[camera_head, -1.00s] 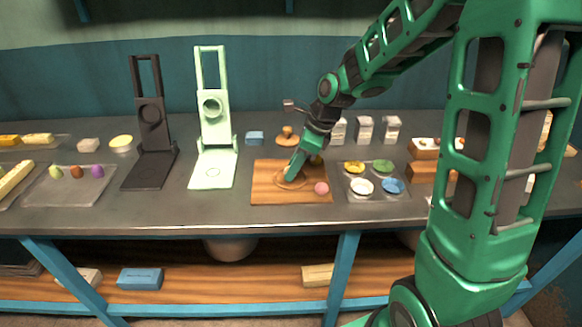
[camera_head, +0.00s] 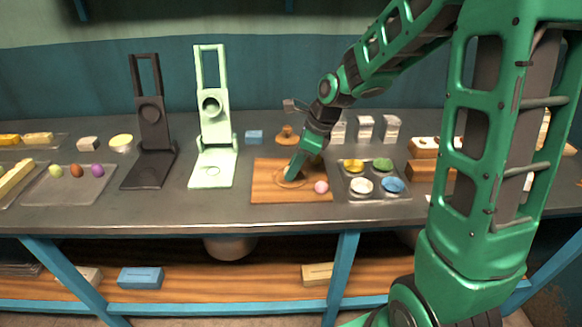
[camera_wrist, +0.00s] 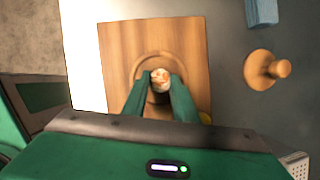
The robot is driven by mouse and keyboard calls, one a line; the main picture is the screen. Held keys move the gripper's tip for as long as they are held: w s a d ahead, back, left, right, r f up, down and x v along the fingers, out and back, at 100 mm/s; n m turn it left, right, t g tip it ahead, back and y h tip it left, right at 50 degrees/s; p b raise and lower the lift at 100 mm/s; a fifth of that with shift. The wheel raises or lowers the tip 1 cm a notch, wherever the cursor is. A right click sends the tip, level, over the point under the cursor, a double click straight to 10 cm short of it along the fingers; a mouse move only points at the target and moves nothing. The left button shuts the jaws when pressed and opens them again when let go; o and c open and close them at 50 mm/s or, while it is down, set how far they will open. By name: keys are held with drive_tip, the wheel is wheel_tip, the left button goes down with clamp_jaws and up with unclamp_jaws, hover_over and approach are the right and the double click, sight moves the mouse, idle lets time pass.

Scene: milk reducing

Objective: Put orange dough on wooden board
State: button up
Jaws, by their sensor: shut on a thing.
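The wooden board (camera_head: 262,187) lies on the counter near the front edge and also shows in the wrist view (camera_wrist: 118,45). It has a carved ring near its middle. My gripper (camera_head: 290,176) is low over this ring, fingers pointing down. In the wrist view its fingertips (camera_wrist: 158,82) are shut on a small round pale-and-orange mottled lump (camera_wrist: 160,75); I cannot tell surely that it is the orange dough, or whether it touches the board. In the head view the fingers hide it. An orange-brown ball (camera_head: 76,171) sits on the left tray (camera_head: 60,193).
A pink ball (camera_head: 321,187) rests on the board's right front. A pale green press (camera_head: 212,170) stands left, a tray of coloured bowls (camera_head: 374,178) right, a wooden stamp (camera_head: 287,137) behind.

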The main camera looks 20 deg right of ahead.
drive_tip(key=shift+f, duration=0.15)
drive_tip(key=o, duration=1.4)
drive_tip(key=shift+s, duration=0.1)
drive_tip(key=shift+a+f, duration=0.1)
drive_tip(key=shift+c, duration=0.3)
drive_tip(key=shift+c, duration=0.2)
drive_tip(key=shift+o, duration=1.2)
drive_tip(key=shift+r, duration=3.65)
